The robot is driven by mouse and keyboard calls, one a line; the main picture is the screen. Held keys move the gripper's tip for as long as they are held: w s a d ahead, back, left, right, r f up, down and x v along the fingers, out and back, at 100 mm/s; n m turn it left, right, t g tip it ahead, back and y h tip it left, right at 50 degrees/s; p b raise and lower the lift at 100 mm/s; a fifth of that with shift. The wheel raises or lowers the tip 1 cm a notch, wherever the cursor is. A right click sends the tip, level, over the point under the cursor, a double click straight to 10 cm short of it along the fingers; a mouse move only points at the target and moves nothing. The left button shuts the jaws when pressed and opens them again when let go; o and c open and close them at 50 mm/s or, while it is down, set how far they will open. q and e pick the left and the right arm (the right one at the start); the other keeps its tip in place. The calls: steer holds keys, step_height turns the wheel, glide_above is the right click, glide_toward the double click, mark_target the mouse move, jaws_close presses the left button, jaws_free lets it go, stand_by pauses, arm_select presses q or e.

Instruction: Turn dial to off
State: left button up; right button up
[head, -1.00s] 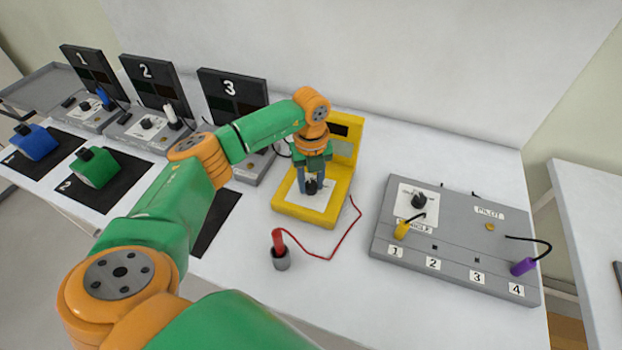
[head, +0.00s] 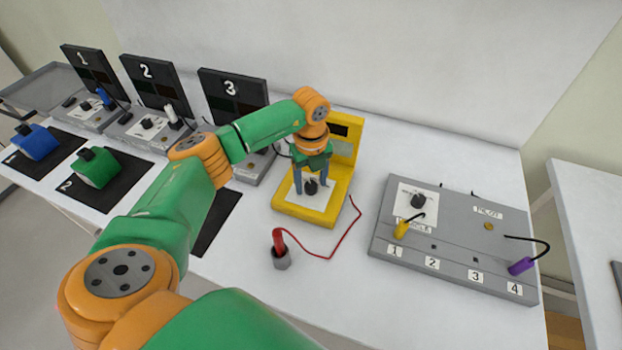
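A yellow meter (head: 285,208) with an upright back stands mid-table. A black dial (head: 311,187) sits on the white plate on its base. My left gripper (head: 312,190) points down over the dial, with one grey-blue finger on each side of it. The fingers are spread, with a gap between them and the dial. The dial's pointing direction is too small to read. Another black dial (head: 418,200) is on the grey panel (head: 455,262) at the right. My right gripper is not in view.
Numbered stations (head: 231,98) line the back left. Blue (head: 36,142) and green (head: 95,168) blocks sit on black mats.

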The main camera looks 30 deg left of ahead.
mark_target(311, 184)
arm_select(q)
step_height(311, 184, up, 7)
steer(key=shift+b, duration=0.9)
